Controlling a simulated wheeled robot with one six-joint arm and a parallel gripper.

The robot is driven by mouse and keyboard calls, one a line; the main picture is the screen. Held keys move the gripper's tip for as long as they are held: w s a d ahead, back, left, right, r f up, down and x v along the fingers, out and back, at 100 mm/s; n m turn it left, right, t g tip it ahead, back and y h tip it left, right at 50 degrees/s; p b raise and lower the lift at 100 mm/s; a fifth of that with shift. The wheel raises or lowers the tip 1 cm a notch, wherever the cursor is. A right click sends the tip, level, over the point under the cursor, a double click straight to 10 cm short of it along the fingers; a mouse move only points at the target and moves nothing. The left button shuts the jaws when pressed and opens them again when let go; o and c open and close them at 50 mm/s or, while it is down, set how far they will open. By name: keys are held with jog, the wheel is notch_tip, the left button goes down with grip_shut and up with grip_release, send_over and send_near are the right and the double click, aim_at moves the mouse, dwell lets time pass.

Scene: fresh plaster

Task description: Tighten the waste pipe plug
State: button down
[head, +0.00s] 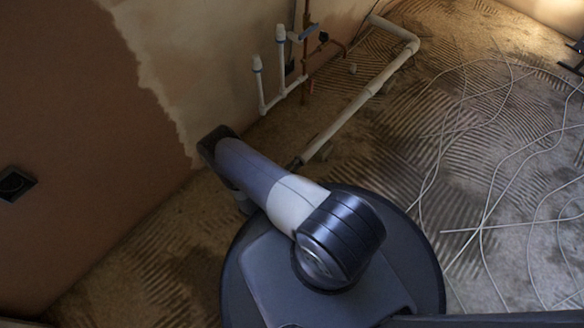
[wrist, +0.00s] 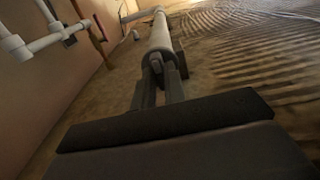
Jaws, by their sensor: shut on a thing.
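The waste pipe (head: 345,112) is a pale grey pipe running low along the wall above the floor in the head view. Its near end faces me in the wrist view (wrist: 161,38). The plug (wrist: 156,64) is a small grey piece at that end. My gripper (wrist: 160,74) is shut on the plug, with one finger on each side of it. The fingers hide part of the plug, and its thread and seating cannot be made out. In the head view my arm covers most of the gripper, close to the pipe's near end.
White supply pipes (head: 262,88) with capped tops and copper pipes (head: 306,60) stand against the partly plastered wall left of the waste pipe. Pale loose tubing (head: 487,190) lies over the ridged floor (head: 400,120) at right. A dark wall box (head: 14,183) is at far left.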

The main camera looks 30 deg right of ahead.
dwell(0.4)
jog(key=c, duration=1.5)
grip_release()
jog(key=shift+o, duration=0.2)
jog(key=p+v, duration=0.1)
jog(key=v, duration=0.9)
jog(key=shift+s+a, duration=0.15)
jog(key=shift+a, duration=0.25)
jog(key=shift+d, duration=0.15)
jog(key=b+x, duration=0.1)
jog(key=x, duration=0.9)
jog(key=shift+d, duration=0.25)
